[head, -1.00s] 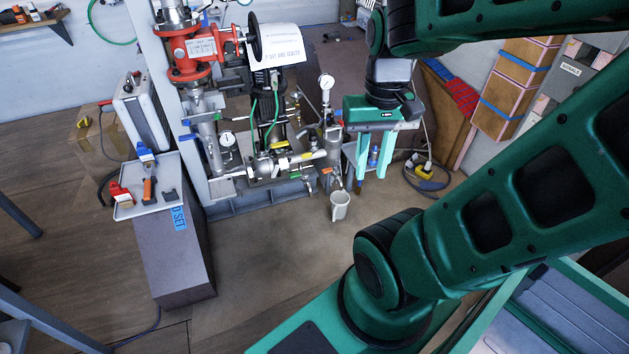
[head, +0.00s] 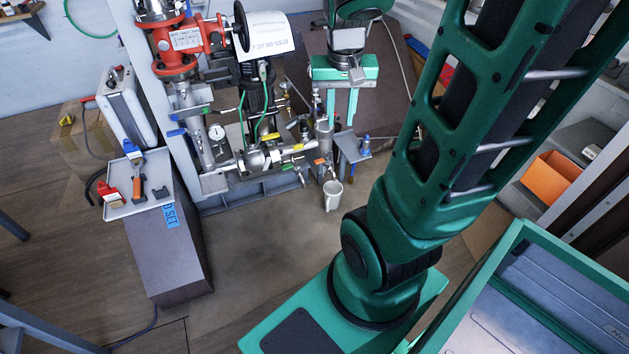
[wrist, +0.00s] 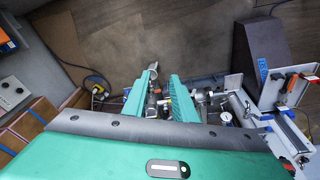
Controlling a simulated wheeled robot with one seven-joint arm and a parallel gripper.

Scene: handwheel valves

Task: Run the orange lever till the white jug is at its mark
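The white jug (head: 333,195) stands upright under the small outlet at the right end of the pipework, and its mark and fill level are too small to make out. It also shows in the wrist view (wrist: 152,68), just beyond the fingertips. A small orange lever (head: 320,161) sits on the pipework just above the jug. My gripper (head: 341,120) is open and empty, its two green fingers apart and pointing down. It is above and behind the lever in the head view, apart from it. In the wrist view the fingers (wrist: 157,82) partly cover the valves.
A small grey stand (head: 352,147) with a blue-topped bottle (head: 366,146) is right of the outlet. Yellow-handled (head: 270,137) and other valves crowd the pipework to the left. A tray of tools (head: 160,197) stands further left. The floor in front of the jug is clear.

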